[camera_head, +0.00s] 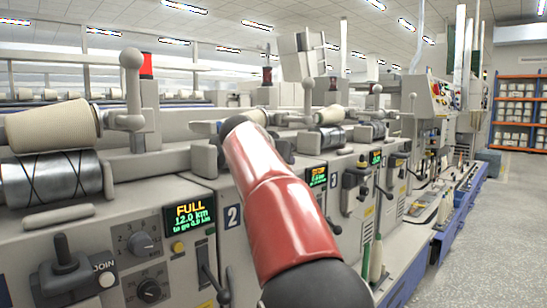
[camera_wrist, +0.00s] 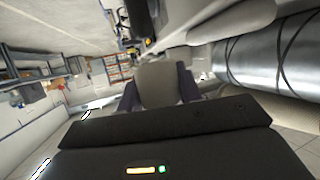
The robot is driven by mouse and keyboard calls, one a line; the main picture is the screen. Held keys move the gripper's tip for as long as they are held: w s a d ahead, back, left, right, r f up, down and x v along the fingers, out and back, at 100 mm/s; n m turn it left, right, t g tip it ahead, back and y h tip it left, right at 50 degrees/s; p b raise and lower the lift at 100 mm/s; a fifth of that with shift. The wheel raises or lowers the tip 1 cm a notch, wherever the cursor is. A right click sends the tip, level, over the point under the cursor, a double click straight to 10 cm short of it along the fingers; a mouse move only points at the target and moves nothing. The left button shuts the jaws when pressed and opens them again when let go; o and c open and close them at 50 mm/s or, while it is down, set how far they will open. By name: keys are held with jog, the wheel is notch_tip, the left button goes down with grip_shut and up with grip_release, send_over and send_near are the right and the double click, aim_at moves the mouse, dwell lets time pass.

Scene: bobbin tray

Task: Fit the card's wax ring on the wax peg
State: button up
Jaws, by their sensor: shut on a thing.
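My gripper (camera_wrist: 159,90) has its two dark fingers closed on a rounded grey-beige thing (camera_wrist: 158,84). Only one face of that thing shows, and I cannot tell whether it is the wax ring. In the head view my red arm reaches toward the machine at unit 2, and the gripper is hidden behind it. I cannot make out the card or the wax peg in either view. In the wrist view a shiny grooved drum (camera_wrist: 270,55) lies to the right of the held thing, apart from it.
The winding machine's row of units runs from left to right. A yarn cone (camera_head: 50,126) rests above a grooved drum (camera_head: 55,180) at the left. A lit display reading FULL (camera_head: 190,214) is below. Orange shelves (camera_head: 518,112) stand far right; the floor (camera_head: 480,250) there is clear.

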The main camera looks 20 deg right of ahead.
jog(key=shift+s+f+b, duration=0.15)
jog(key=shift+f+b, duration=2.2)
jog(key=shift+f, duration=0.5)
jog(key=shift+a+b, duration=0.15)
jog(key=shift+b, duration=0.15)
jog(key=shift+s+f+b, duration=0.1)
jog(key=shift+f+b, duration=0.35)
jog(key=shift+b, duration=0.05)
jog(key=o, duration=0.5)
jog(key=shift+o, duration=0.8)
jog(key=b+v, duration=0.1)
jog(key=v, duration=1)
